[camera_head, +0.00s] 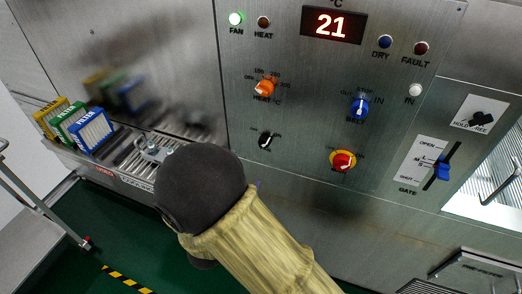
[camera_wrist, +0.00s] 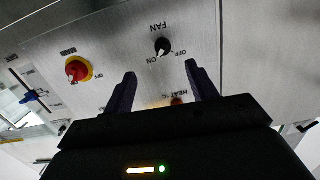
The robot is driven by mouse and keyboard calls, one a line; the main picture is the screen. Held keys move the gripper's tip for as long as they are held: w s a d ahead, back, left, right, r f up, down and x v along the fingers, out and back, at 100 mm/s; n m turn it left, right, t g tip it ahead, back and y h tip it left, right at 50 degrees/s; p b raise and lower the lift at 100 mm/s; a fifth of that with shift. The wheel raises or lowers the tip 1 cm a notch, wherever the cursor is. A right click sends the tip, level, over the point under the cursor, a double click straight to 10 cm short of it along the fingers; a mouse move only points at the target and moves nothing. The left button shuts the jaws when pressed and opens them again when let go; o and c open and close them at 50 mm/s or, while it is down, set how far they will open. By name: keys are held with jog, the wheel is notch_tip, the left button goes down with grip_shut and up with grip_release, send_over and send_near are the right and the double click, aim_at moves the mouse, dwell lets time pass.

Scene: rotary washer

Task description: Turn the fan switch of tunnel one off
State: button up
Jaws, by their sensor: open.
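The fan switch is a small black knob with a white pointer on the steel panel. In the wrist view the fan switch (camera_wrist: 163,47) appears upside down, with its pointer towards the ON mark. It also shows in the head view (camera_head: 266,140), just above and right of my dark wrist. My gripper (camera_wrist: 160,74) is open and empty. Its two dark fingers point at the panel, one to each side of the knob in the picture, apparently short of it. In the head view my wrist hides the fingers almost wholly.
The green FAN lamp (camera_head: 236,19) is lit and the display (camera_head: 334,24) reads 21. An orange heat knob (camera_head: 266,87), a blue belt knob (camera_head: 360,107) and a red-yellow main switch (camera_head: 343,161) are nearby. Filter boxes (camera_head: 91,131) stand on the conveyor at left.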

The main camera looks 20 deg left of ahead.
aim_at(262, 146)
jog(key=shift+s+a+t+h, duration=0.2)
jog(key=shift+s+t, duration=0.1)
jog(key=shift+s, duration=0.35)
jog(key=shift+s+a+t+h, duration=0.2)
jog(key=shift+s+t, duration=0.1)
jog(key=shift+s, duration=0.3)
jog(key=w+p, duration=0.1)
jog(key=w, duration=0.4)
jog(key=w+d+p, duration=0.1)
jog(key=w+p, duration=0.1)
jog(key=w, duration=0.4)
jog(key=w+p, duration=0.1)
jog(key=w, duration=0.5)
jog(key=shift+w+d+p, duration=0.2)
jog(key=shift+p, duration=0.15)
jog(key=c, duration=1)
